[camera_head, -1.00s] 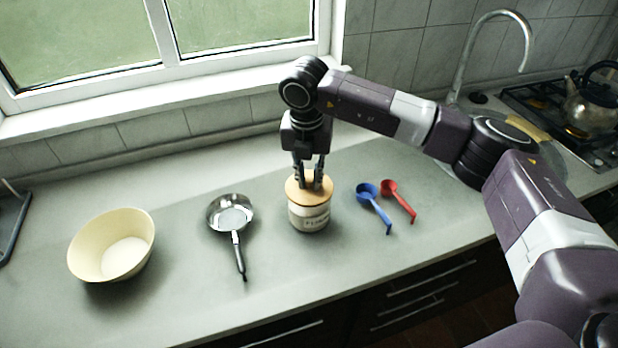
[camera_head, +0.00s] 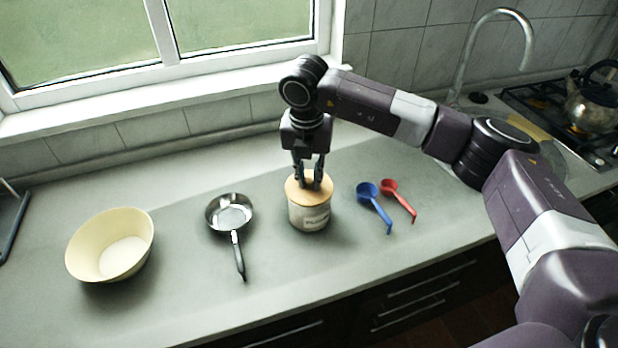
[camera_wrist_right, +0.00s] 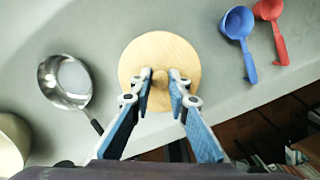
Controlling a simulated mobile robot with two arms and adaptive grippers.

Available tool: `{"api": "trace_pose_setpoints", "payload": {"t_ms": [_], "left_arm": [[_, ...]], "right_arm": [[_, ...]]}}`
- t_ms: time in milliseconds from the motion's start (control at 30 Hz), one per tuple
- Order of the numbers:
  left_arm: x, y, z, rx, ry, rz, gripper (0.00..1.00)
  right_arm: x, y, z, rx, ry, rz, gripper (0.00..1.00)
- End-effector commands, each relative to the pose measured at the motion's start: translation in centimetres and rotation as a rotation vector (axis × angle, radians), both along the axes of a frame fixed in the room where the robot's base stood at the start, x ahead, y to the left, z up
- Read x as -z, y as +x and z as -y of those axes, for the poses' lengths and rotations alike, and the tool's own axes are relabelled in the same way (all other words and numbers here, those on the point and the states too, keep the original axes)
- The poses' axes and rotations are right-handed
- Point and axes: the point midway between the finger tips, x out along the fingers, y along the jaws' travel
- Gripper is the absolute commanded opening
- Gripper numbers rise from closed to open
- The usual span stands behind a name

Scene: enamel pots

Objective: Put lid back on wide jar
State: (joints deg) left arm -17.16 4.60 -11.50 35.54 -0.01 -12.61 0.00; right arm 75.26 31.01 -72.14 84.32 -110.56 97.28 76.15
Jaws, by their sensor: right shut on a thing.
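The wide jar (camera_head: 309,217) is a pale labelled canister standing upright on the counter. The round wooden lid (camera_head: 297,193) sits on top of its mouth and looks level; whether it is fully seated I cannot tell. My right gripper (camera_head: 311,184) points straight down over the jar, shut on the lid's small knob. In the right wrist view the gripper (camera_wrist_right: 160,77) has its fingertips on either side of the knob at the centre of the lid (camera_wrist_right: 158,47), which hides the jar beneath. My left gripper is out of view.
A cream bowl (camera_head: 82,247) and a steel pan (camera_head: 236,240) stand left of the jar. A blue scoop (camera_head: 375,206) and a red scoop (camera_head: 400,201) lie to its right. A sink tap (camera_head: 459,65) and a kettle (camera_head: 592,105) are farther right.

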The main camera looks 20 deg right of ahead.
Motion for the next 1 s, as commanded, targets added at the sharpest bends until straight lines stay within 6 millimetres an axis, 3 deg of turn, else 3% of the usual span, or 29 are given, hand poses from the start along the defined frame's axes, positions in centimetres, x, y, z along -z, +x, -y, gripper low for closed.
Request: {"api": "trace_pose_setpoints", "payload": {"t_ms": [300,333,500,700,867,1000], "left_arm": [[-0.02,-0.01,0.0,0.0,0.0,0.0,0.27],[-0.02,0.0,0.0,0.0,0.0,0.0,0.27],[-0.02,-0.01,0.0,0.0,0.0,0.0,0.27],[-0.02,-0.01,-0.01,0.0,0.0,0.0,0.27],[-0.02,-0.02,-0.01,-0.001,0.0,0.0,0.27],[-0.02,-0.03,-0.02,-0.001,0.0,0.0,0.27]], "right_arm": [[-0.05,0.01,-0.03,0.0,0.001,0.0,0.0],[-0.05,0.01,-0.03,0.0,0.001,0.0,0.19],[-0.04,0.0,-0.02,0.0,0.001,0.0,0.36],[-0.01,-0.01,-0.01,0.0,0.0,0.0,0.37],[-0.01,-0.01,-0.01,0.0,0.0,0.0,0.54],[-0.01,-0.01,-0.01,0.0,0.0,0.0,0.54]]}}
